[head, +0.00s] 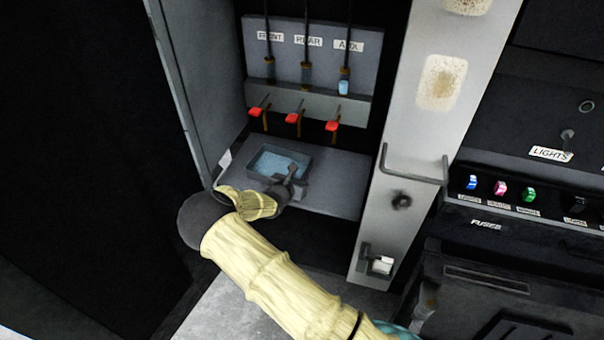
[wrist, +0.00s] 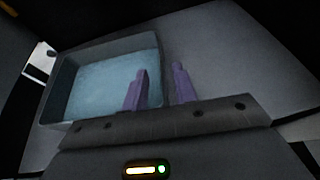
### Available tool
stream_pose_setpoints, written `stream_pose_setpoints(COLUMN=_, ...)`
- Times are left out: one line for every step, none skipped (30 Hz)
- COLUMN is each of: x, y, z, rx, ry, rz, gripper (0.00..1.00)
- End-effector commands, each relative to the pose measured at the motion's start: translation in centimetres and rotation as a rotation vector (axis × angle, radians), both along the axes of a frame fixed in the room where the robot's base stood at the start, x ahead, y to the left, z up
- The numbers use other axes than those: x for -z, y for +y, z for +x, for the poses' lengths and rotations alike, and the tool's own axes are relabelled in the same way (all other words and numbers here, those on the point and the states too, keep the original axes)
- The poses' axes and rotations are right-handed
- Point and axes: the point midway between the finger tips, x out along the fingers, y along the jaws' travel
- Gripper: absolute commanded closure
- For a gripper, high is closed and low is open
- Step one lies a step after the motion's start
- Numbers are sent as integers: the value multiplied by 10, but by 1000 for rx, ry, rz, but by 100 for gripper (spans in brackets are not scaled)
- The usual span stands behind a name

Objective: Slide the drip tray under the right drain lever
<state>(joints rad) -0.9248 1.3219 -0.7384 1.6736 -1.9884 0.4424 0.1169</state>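The drip tray (head: 256,172) is a shallow grey rectangular pan with blue inside, on the grey shelf below the left and middle levers. In the wrist view the tray (wrist: 62,78) fills the left side. The right drain lever (head: 332,126), under the AUX label, has a red handle and sits farther right. My gripper (head: 293,172) is at the tray's right end. In the wrist view my gripper (wrist: 160,75) has its two purple-grey fingers apart, one over the tray's inside and one beyond its right wall. Whether they touch the wall is unclear.
Left (head: 255,112) and middle (head: 293,118) red levers hang above the shelf (head: 335,185), which is clear to the tray's right. A pale post (head: 385,210) with a grey handle bar bounds the right side. A grey panel (head: 205,80) bounds the left.

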Motion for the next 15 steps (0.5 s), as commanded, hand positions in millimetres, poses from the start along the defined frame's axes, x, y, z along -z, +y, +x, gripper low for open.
stream_pose_setpoints(x=4, y=-4, z=7, rx=1, ry=1, rz=-1, gripper=72)
stream_pose_setpoints(x=5, y=-6, z=11, rx=1, ry=1, rz=-1, gripper=72)
stream_pose_setpoints(x=8, y=-8, z=15, rx=1, ry=0, rz=-2, gripper=72)
stream_pose_setpoints(x=9, y=-9, z=19, rx=0, ry=0, rz=-1, gripper=72)
stream_pose_setpoints(x=10, y=-10, z=21, rx=0, ry=0, rz=0, gripper=72)
stream_pose_setpoints(x=12, y=-12, z=24, rx=1, ry=1, rz=-1, gripper=72)
stream_pose_setpoints(x=13, y=-13, z=26, rx=0, ry=0, rz=-1, gripper=72)
stream_pose_setpoints(x=13, y=-14, z=28, rx=0, ry=0, rz=-1, gripper=72)
stream_pose_setpoints(x=14, y=-14, z=29, rx=0, ry=0, rz=-1, gripper=72)
stream_pose_setpoints(x=14, y=-15, z=30, rx=0, ry=0, rz=-1, gripper=72)
stream_pose_setpoints(x=14, y=-15, z=30, rx=0, ry=0, rz=0, gripper=72)
stream_pose_setpoints(x=14, y=-15, z=30, rx=0, ry=0, rz=0, gripper=72)
stream_pose_setpoints(x=14, y=-15, z=30, rx=0, ry=0, rz=0, gripper=72)
stream_pose_setpoints(x=14, y=-15, z=30, rx=0, ry=0, rz=0, gripper=72)
stream_pose_setpoints(x=14, y=-15, z=30, rx=0, ry=0, rz=0, gripper=72)
